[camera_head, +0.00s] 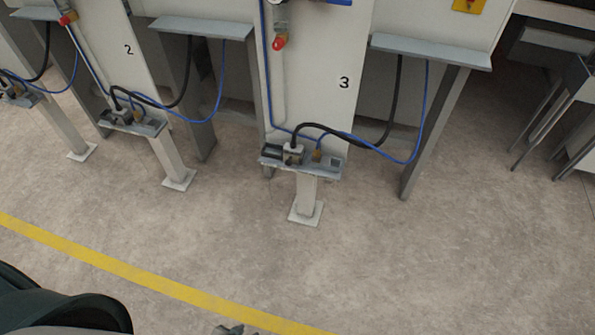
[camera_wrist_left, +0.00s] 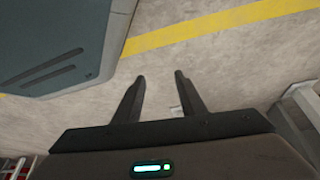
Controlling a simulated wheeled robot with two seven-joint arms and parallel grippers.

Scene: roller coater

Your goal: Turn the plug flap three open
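Station three is the white panel (camera_head: 330,60) marked with a black 3. In front of it, a low grey plug bar (camera_head: 325,169) stands on a short post. A grey plug housing (camera_head: 293,155) with a black cable sits on the bar, beside a brass-coloured fitting (camera_head: 317,155) with a blue hose. The flap is too small to make out, and I cannot tell whether it is open. My left gripper (camera_wrist_left: 160,76) shows in the left wrist view with its fingers apart and empty, over bare floor, away from the plug bar. My right gripper cannot be identified.
Station two's plug bar (camera_head: 133,124) stands to the left, with similar cables. Grey shelves (camera_head: 430,52) on slanted legs flank the panels. A yellow floor line (camera_head: 150,280) crosses in front. The floor between the line and the stations is clear. Metal-legged furniture (camera_head: 560,95) stands at right.

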